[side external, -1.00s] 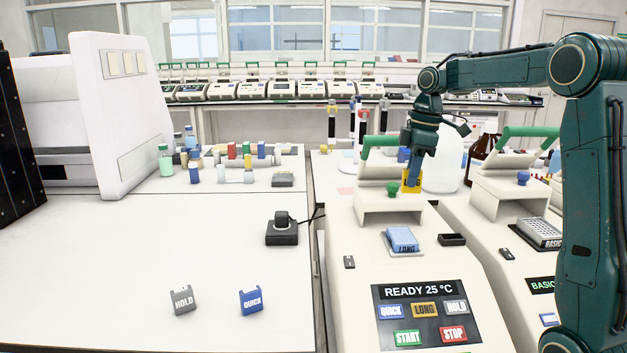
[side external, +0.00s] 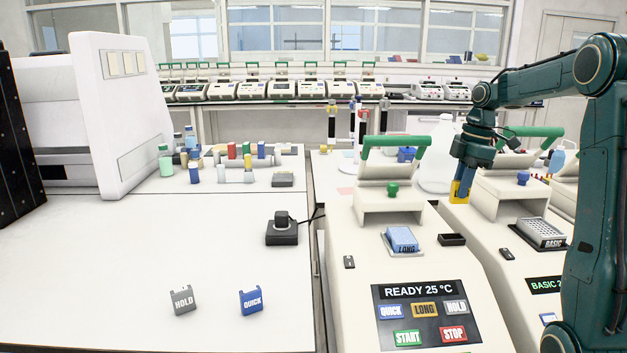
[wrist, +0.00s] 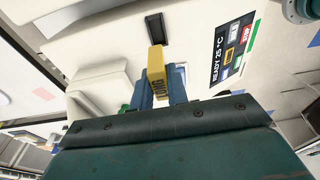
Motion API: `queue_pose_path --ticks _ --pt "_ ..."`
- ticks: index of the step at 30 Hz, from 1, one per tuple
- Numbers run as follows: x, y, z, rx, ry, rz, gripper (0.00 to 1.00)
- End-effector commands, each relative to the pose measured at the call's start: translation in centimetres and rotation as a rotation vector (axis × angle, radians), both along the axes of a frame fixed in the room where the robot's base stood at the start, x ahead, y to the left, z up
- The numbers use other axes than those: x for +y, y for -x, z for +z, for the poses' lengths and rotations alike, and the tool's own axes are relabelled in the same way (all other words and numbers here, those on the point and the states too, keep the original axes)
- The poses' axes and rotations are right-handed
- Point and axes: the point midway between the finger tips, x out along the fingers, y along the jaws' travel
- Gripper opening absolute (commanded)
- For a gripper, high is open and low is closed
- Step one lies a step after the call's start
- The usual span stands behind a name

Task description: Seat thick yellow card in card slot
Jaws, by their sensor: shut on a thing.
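The thick yellow card (side external: 460,191) hangs upright in my gripper (side external: 463,179), which is shut on its upper part. In the wrist view the yellow card (wrist: 156,64) stands between the two blue fingers of my gripper (wrist: 158,92), its lettering partly legible as LONG. The black card slot (side external: 452,239) sits on the near cycler's top, right of a blue block marked LONG. The card is above and behind the slot, apart from it. In the wrist view the slot (wrist: 156,29) appears just beyond the card's far end; I cannot tell the gap.
The near cycler's raised lid (side external: 390,185) with its green handle stands left of the card. A second cycler (side external: 497,200) stands close on the right. The HOLD card (side external: 182,300) and blue QUICK card (side external: 251,301) lie on the left bench, which is mostly clear.

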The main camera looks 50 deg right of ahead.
Motion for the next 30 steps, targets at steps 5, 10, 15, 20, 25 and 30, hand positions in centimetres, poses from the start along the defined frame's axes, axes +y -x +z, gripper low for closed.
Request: queue_pose_path --ticks 5,10,15,20,25,30 --pt "0.0 0.0 -2.0 0.001 -0.002 -0.001 0.0" --pt "0.0 0.0 -2.4 0.0 0.0 0.0 0.0" --pt "0.0 0.0 -3.0 0.001 -0.002 -0.001 0.0" --pt "0.0 0.0 -4.8 0.002 -0.003 -0.002 0.0" --pt "0.0 -0.1 -6.2 0.0 -0.002 -0.001 0.0" --pt "0.0 -0.1 -6.4 -0.001 -0.001 -0.001 0.0"
